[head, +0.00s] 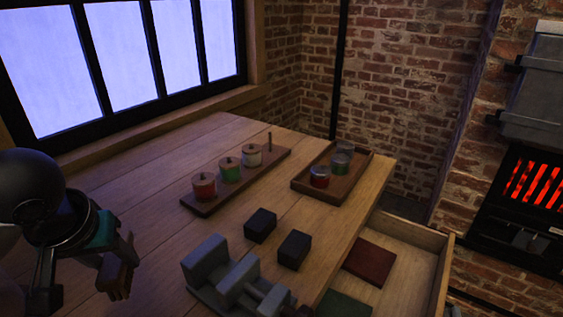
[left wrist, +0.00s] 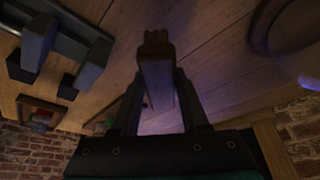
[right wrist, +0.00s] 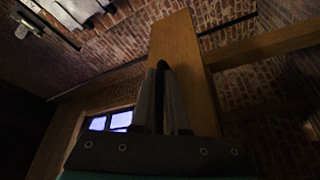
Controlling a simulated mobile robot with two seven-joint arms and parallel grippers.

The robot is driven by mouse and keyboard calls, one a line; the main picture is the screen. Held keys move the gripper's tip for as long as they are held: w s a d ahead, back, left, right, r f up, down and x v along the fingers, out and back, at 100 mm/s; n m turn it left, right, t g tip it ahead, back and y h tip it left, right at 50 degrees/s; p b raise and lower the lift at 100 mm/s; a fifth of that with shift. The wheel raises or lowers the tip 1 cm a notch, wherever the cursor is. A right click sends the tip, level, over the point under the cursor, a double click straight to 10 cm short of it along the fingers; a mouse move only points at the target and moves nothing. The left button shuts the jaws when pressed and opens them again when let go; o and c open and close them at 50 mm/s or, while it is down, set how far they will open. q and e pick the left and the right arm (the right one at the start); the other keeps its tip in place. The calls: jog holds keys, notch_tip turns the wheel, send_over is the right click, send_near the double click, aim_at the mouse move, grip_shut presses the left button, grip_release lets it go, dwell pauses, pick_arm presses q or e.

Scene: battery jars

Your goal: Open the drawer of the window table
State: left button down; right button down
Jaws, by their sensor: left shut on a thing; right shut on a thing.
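The window table (head: 130,165) has its drawer (head: 408,268) standing open on the right side, showing a pale wood interior with a dark red pad and a dark green pad. In the right wrist view, my right gripper (right wrist: 165,75) is shut against the drawer's wooden front (right wrist: 190,45); the handle between its fingers is mostly hidden. In the head view the right gripper is not clearly seen.
A wooden rack (head: 215,200) holds red, green and white jars. A tray (head: 305,185) holds a red and a green jar. Two black blocks (head: 260,225) and a grey fixture (head: 225,275) stand near the front. A glowing stove (head: 535,190) is at right.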

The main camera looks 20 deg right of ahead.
pick_arm(q)
jog(key=shift+f, duration=0.25)
pick_arm(e)
jog(key=s+d, duration=0.4)
jog(key=s, duration=0.1)
jog(key=shift+d, duration=0.1)
jog(key=c, duration=1.2)
grip_release()
jog(key=shift+s, duration=0.15)
pick_arm(q)
jog(key=shift+r, duration=0.15)
pick_arm(e)
jog(key=v, duration=1.2)
